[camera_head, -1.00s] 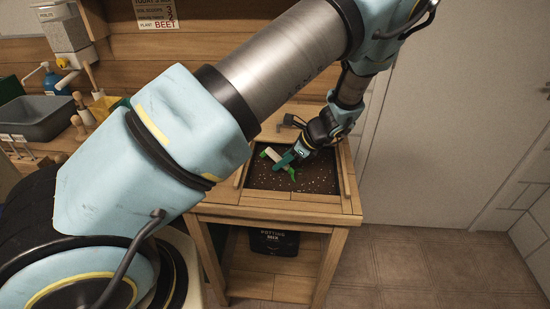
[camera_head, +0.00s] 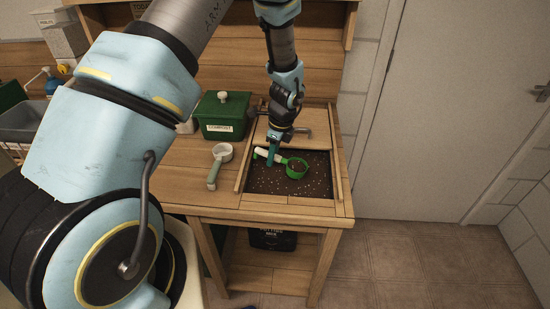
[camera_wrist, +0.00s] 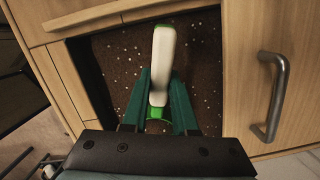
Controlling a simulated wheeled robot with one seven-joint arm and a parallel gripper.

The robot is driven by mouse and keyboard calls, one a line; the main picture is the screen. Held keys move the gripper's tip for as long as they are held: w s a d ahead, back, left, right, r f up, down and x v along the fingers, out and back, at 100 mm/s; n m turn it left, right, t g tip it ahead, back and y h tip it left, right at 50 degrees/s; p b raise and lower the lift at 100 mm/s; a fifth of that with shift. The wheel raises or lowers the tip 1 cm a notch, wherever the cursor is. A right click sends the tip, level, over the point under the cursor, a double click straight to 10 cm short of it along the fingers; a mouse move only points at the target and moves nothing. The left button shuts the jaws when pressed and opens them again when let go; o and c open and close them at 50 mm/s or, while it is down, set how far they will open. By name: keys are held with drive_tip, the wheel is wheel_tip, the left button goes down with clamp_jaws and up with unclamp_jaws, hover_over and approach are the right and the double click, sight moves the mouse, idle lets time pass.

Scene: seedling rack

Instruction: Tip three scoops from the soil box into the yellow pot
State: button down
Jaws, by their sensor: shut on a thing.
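My gripper (camera_head: 272,156) is shut on the handle of a green scoop (camera_head: 297,168), with its teal fingers on either side of the white grip. The scoop is over the soil box (camera_head: 243,180), its round cup to the right and its mouth facing up. The cup looks dark inside; I cannot tell if that is soil in it. In the wrist view the white handle (camera_wrist: 162,62) stands between the fingers, and most of the cup is hidden. Dark speckled soil (camera_head: 290,187) fills the box. I see no yellow pot; my arm covers much of the bench.
A sliding wooden lid (camera_head: 300,135) with a metal handle (camera_wrist: 273,97) covers the soil box's back part.

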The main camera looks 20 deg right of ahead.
drive_tip(key=shift+g+h, duration=0.7)
drive_tip(key=shift+h, duration=0.1)
drive_tip(key=shift+w+a+r, duration=0.25)
drive_tip(key=shift+r, duration=0.7)
drive_tip(key=shift+w+a+r, duration=0.25)
drive_tip(key=shift+a+r, duration=0.05)
drive_tip(key=shift+r, duration=0.7)
drive_tip(key=shift+w+a+r, duration=0.25)
drive_tip(key=shift+r, duration=0.7)
drive_tip(key=c, duration=1.2)
unclamp_jaws()
clamp_jaws()
